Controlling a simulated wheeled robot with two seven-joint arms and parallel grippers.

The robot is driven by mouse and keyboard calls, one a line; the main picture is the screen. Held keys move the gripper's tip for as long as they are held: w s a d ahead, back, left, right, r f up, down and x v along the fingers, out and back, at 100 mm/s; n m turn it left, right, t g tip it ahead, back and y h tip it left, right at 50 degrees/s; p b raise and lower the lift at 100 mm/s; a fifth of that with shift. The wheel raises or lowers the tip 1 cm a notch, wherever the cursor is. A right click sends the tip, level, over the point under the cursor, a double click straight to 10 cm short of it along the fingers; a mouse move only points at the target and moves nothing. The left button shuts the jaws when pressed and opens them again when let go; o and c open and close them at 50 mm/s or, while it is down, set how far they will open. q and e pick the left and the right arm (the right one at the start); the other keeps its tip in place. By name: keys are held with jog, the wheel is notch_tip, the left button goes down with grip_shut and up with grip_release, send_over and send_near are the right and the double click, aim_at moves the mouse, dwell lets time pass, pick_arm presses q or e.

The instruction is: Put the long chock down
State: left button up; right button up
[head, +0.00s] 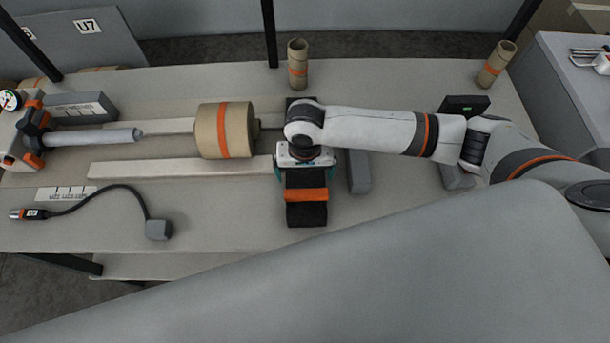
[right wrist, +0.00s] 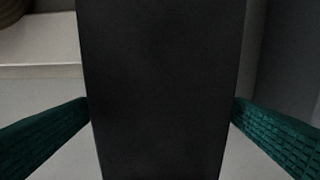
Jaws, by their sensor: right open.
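A long black block with an orange band, which looks like the long chock (head: 306,213), lies on the bench in the head view, to the right of the kraft roll (head: 225,130). My right gripper (head: 304,172) is over its middle and hides part of it. In the right wrist view the black block (right wrist: 163,85) stands between the two green finger pads, which are open on either side of it. Contact with the pads cannot be told. My left gripper is not in view.
A shaft with a grey cylinder (head: 95,137) lies left of the roll. A pale rail (head: 180,168) runs in front of it. A grey block (head: 359,172) stands close right of the chock. Two cardboard tubes (head: 297,65) stand at the back. A cable (head: 125,188) lies front left.

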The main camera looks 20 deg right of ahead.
jog(key=shift+f, duration=0.75)
jog(key=shift+r, duration=0.1)
jog(key=c, duration=1.5)
jog(key=shift+r, duration=0.1)
jog(key=r, duration=0.4)
jog(key=r+b, duration=0.1)
jog(key=r, duration=0.4)
jog(key=shift+w+d, duration=0.1)
jog(key=shift+d, duration=0.1)
jog(key=s+d+r+n+b, duration=0.2)
jog(key=d+r+n+b, duration=0.1)
jog(key=d+r, duration=0.2)
jog(key=shift+s+d, duration=0.35)
jog(key=shift+d, duration=0.6)
jog(key=shift+s, duration=0.1)
